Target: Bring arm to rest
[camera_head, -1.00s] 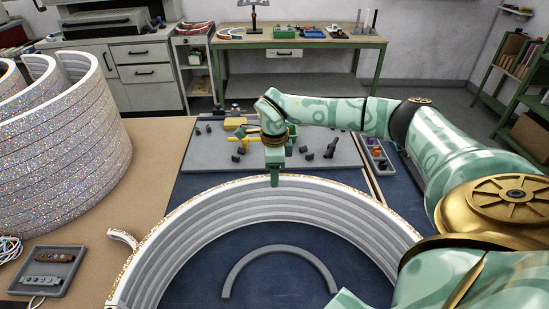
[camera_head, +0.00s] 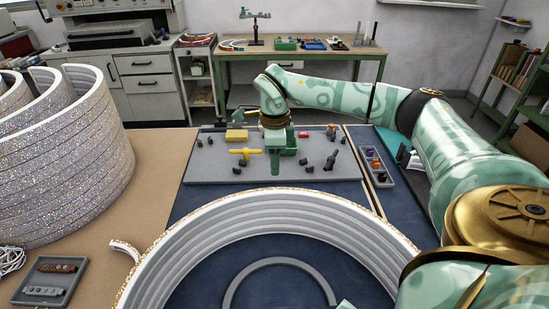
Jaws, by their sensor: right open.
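My right arm reaches in from the right, and its gripper (camera_head: 275,165) points down over the grey board (camera_head: 215,170) behind the big arc. The gripper is seen from behind as a narrow green shape, and nothing shows in it. It is apart from the white ribbed arc (camera_head: 270,206) in front of it. A small green part at the bottom edge, near the middle, may be mine. My left gripper is not in view.
A yellow T-shaped tool (camera_head: 245,153), a yellow block (camera_head: 237,135) and small dark pieces lie on the grey board. A narrow parts tray (camera_head: 374,167) stands to its right. Glittery arcs (camera_head: 65,160) stack at left. A small tray (camera_head: 49,280) sits front left.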

